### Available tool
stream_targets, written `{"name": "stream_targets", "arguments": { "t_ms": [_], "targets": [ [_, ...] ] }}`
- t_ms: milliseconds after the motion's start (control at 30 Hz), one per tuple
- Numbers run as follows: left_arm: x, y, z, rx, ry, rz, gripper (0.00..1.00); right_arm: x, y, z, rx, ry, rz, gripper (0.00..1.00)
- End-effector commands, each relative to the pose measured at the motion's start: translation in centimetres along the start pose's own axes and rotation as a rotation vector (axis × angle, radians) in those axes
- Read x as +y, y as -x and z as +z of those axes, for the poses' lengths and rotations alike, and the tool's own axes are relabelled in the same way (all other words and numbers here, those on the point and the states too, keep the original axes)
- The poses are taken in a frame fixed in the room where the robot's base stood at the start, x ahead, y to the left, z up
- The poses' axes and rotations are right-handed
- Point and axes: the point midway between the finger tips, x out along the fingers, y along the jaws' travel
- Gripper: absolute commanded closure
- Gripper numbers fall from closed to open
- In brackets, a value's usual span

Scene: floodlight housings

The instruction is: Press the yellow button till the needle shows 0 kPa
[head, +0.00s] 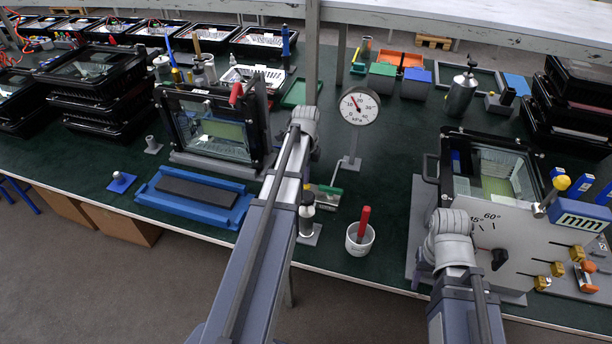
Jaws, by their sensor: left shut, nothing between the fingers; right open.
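The pressure gauge (360,105) has a round white dial marked in kPa and stands upright on a grey post behind the middle of the table. Its needle points up and left, somewhere between 10 and 20 as far as I can read. No yellow button can be made out near the gauge; my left arm covers part of the table just left of it. A yellow ball-shaped knob (561,183) shows at the right, but I cannot tell whether it is the button. The fingers of both my grippers are hidden behind my own arms.
A white cup (360,239) with a red-handled tool stands near the front edge. A black-framed housing (212,125) stands left of my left arm, behind a blue tray (150,197). Green table shows between cup and panel.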

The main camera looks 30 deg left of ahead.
Motion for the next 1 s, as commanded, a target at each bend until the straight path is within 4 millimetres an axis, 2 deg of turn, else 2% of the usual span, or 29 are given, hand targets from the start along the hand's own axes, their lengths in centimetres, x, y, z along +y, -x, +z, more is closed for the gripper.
{"name": "stream_targets", "arguments": {
  "t_ms": [33, 100, 567, 833, 1000],
  "targets": [
    [0.0, -1.1, 0.0, 0.0, 0.0, 0.0, 1.0, -0.1, -1.1, -0.1, 0.0, 0.0, 0.0, 0.5],
    [0.0, -1.5, 0.0, 0.0, 0.0, 0.0, 1.0, -0.1, -1.5, -0.1, 0.0, 0.0, 0.0, 0.5],
    [0.0, -1.7, 0.0, 0.0, 0.0, 0.0, 1.0, -0.2, -1.7, -0.1, 0.0, 0.0, 0.0, 0.5],
    [0.0, -4.0, 0.0, 0.0, 0.0, 0.0, 1.0, -0.4, -4.0, -0.2, 0.0, 0.0, 0.0, 0.5],
    [0.2, -4.0, -0.1, 0.002, 0.0, 0.005, 1.0, -0.4, -4.0, -0.2, 0.0, 0.0, 0.0, 0.5]
  ]
}}
